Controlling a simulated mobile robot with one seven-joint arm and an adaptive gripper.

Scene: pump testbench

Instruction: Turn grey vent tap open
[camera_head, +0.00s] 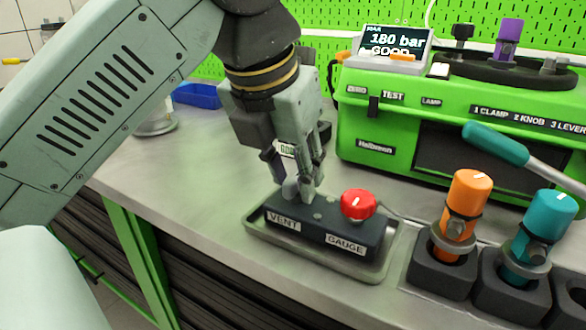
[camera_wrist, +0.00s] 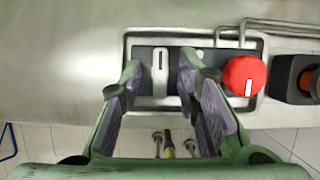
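The grey vent tap (camera_head: 290,187) stands at the VENT end of a dark valve block (camera_head: 318,229). The tap's lower part is partly hidden by a finger in the head view.
A red knob (camera_head: 358,204) stands close by at the GAUGE end. The block sits in a metal tray (camera_head: 375,272). Orange (camera_head: 468,200) and teal (camera_head: 540,225) tools stand in dark holders to the right. A green test bench (camera_head: 365,120) with a "180 bar GOOD" display (camera_head: 397,42) is behind.

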